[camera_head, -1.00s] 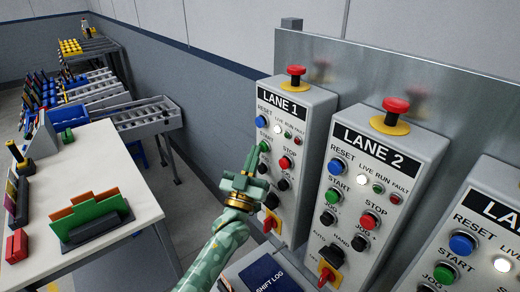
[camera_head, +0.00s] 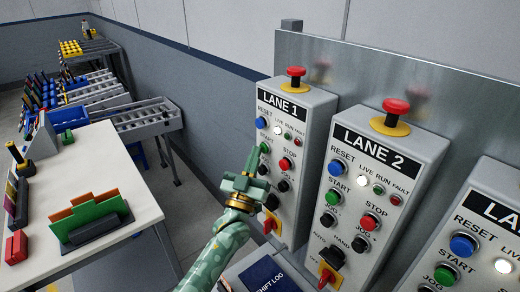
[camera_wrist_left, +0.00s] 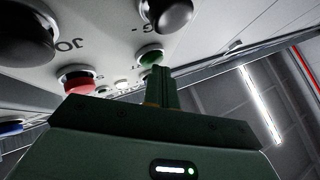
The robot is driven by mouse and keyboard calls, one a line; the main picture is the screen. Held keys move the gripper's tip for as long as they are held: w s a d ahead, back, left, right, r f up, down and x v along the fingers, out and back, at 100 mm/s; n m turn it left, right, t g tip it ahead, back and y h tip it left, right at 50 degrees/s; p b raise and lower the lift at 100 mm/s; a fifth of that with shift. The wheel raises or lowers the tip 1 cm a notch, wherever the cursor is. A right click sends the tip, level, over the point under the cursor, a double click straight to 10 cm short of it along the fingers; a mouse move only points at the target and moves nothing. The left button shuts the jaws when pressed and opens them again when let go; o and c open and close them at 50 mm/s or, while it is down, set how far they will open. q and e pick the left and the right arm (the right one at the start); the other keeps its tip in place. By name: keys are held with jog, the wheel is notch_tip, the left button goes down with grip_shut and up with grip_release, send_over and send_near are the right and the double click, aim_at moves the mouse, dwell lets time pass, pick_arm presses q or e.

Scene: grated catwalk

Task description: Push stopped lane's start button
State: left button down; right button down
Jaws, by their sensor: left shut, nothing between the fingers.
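The LANE 1 box (camera_head: 308,105) and the LANE 2 box (camera_head: 410,150) stand side by side on the right, each with a red mushroom knob on top. My left gripper (camera_head: 253,158) is shut and empty, its fingertips at LANE 1's green START button (camera_head: 264,147). In the left wrist view the shut fingertips (camera_wrist_left: 160,72) overlap the edge of that green button (camera_wrist_left: 150,55); I cannot tell if they touch it. LANE 2's green START button (camera_head: 333,197) is clear. White LIVE lamps glow on LANE 1 (camera_head: 277,129) and LANE 2 (camera_head: 362,180). My right gripper is out of view.
LANE 1's red STOP button (camera_head: 285,164) is close to the right of the fingers. A third box (camera_head: 495,205) is cut off at the right edge. A dark SHIFT LOG (camera_head: 268,275) lies below the boxes. A white table (camera_head: 125,165) stands at the left.

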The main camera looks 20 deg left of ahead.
pick_arm(q)
jog(key=shift+s+a+p, duration=0.5)
jog(key=shift+s, duration=0.35)
jog(key=s+a, duration=0.1)
jog(key=s+p, duration=0.1)
jog(key=s, duration=0.1)
jog(key=s+a+p, duration=0.1)
jog(key=shift+s+a, duration=0.15)
jog(key=shift+a, duration=0.15)
jog(key=shift+f, duration=0.1)
dwell(0.5)
